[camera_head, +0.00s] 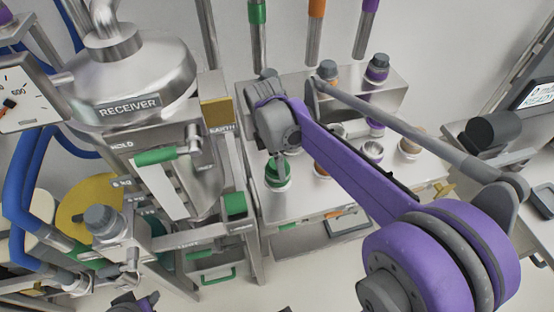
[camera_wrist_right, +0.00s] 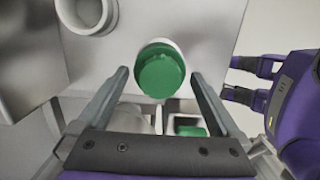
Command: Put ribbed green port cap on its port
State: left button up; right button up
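The green port cap (camera_head: 278,176) sits at the front left port of the steel bench, with a pale rim showing around it. In the right wrist view the cap (camera_wrist_right: 160,74) is round and green, against a pale port ring; I cannot tell whether it is fully seated. My right gripper (camera_head: 280,158) is above it, pointing down. Its fingers (camera_wrist_right: 160,76) are open, one on each side of the cap, with visible gaps. My left gripper (camera_wrist_right: 230,78) shows at the right of the right wrist view, open and empty, away from the cap.
More ports, including a purple-marked one (camera_head: 373,150) and a tan one (camera_head: 411,147), stand right of the cap. Grey-topped caps (camera_head: 377,68) stand on the raised back shelf (camera_head: 350,90). Coloured pipes (camera_head: 316,30) hang above. The receiver vessel (camera_head: 130,85) stands at left.

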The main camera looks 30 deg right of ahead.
notch_tip(320, 180, up, 11)
jog(key=a, duration=0.1)
jog(key=shift+w+a+p, duration=0.15)
jog(key=shift+p, duration=0.25)
jog(key=shift+f, duration=0.1)
jog(key=s+a+f+m+t, duration=0.2)
jog(key=s+f+m+t, duration=0.1)
jog(key=s+f+m, duration=0.3)
jog(key=s+a+f+m+t+y+p, duration=0.1)
jog(key=s+a+f+m+t, duration=0.1)
jog(key=s+f+m, duration=0.5)
jog(key=s+a+m, duration=0.1)
jog(key=s+m, duration=0.1)
jog(key=s, duration=0.1)
jog(key=shift+a+f+t, duration=0.15)
jog(key=shift+a+t, duration=0.05)
jog(key=shift+t, duration=0.2)
jog(key=shift+w, duration=0.1)
